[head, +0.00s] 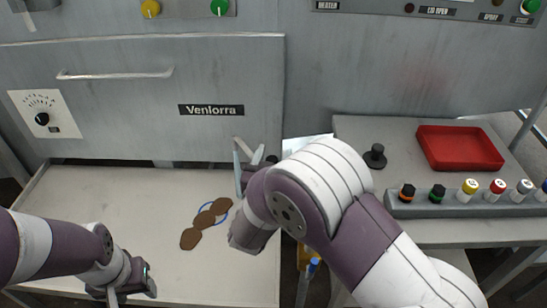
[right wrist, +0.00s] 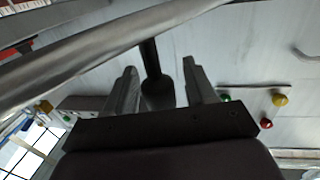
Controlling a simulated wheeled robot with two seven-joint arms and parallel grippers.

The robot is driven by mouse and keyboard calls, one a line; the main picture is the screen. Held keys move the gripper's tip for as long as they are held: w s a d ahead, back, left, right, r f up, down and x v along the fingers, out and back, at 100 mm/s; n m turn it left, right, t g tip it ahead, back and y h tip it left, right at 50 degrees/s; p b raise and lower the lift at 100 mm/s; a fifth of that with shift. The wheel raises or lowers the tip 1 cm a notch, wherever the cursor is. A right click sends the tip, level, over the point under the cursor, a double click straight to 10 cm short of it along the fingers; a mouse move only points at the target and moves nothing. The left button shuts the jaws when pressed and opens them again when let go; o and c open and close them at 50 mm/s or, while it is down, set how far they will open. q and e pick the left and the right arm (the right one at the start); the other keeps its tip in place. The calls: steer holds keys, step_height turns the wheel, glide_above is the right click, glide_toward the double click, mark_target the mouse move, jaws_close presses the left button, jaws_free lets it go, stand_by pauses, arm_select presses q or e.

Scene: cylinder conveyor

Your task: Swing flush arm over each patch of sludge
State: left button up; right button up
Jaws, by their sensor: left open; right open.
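Brown sludge patches (head: 205,220) lie in a slanting row on the pale tray (head: 90,215), with a blue ring outline partly under them. My right gripper (head: 248,158) is open above the tray's right side, up and right of the patches. In the right wrist view a dark upright handle (right wrist: 151,70) stands between the open fingers (right wrist: 160,75), which do not visibly close on it. A long grey bar (right wrist: 90,62) crosses that view; I cannot tell whether it is the flush arm. My left gripper (head: 128,284) is open, low over the tray's front left.
A grey cabinet door labelled Venlorra (head: 211,110) rises behind the tray. The right bench holds a black knob (head: 375,156), a red tray (head: 460,147) and a rack (head: 450,208) of several coloured-cap bottles. The tray's left part is clear.

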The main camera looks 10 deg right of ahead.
jaws_close()
steer(key=shift+s+a+r+y, duration=0.1)
steer(key=shift+a+y, duration=0.15)
steer(key=shift+y, duration=0.05)
steer(key=a+n+y, duration=0.1)
steer(key=s+a+n+t+y+p, duration=0.1)
steer(key=a+y, duration=0.1)
jaws_free()
steer(key=p+v, duration=0.1)
steer(key=v, duration=1.1)
steer(key=shift+s+f, duration=0.25)
steer(key=shift+s, duration=0.15)
